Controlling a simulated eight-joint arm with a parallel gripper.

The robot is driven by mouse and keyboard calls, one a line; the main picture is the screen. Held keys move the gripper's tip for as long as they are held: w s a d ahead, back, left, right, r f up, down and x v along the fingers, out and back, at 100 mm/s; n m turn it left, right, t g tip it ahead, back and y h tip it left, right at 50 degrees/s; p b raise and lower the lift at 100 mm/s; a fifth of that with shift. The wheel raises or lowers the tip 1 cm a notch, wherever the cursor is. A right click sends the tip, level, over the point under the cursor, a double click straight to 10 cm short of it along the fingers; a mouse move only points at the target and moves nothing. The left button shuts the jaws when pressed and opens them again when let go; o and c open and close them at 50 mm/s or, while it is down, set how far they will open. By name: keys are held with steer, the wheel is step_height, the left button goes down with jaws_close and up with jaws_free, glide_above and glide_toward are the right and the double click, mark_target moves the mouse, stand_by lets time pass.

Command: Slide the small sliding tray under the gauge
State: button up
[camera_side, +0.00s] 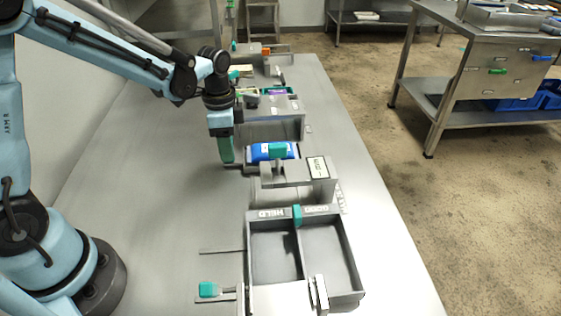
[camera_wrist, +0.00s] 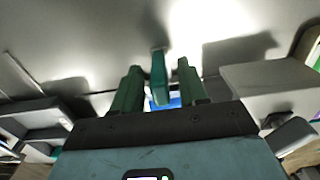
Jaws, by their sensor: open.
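The small sliding tray (camera_side: 250,166) lies mid-bench with a blue pouch (camera_side: 262,152) in it. The gauge (camera_side: 298,172), a grey bridge-like block with a label plate, stands just in front of the tray in the side view, partly hiding it. My gripper (camera_side: 227,158) points down at the tray's left end. In the wrist view my gripper (camera_wrist: 160,84) is open, its two green fingers on either side of a teal upright handle (camera_wrist: 159,76). Gaps show beside the handle. A bit of blue (camera_wrist: 172,102) shows behind it. The side view does not show this handle clearly.
A two-compartment grey bin (camera_side: 326,252) marked HELD stands nearer the camera, with another teal handle (camera_side: 209,289) at its left. A grey walled fixture (camera_side: 285,127) and several small items stand beyond the tray. The bench's left side is clear.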

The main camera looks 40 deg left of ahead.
jaws_close()
stand_by(0.3)
steer(key=s+d, duration=0.9)
steer(key=shift+s+d, duration=0.1)
steer(key=shift+d, duration=0.1)
jaws_free()
steer(key=shift+a, duration=0.1)
steer(key=shift+r, duration=0.1)
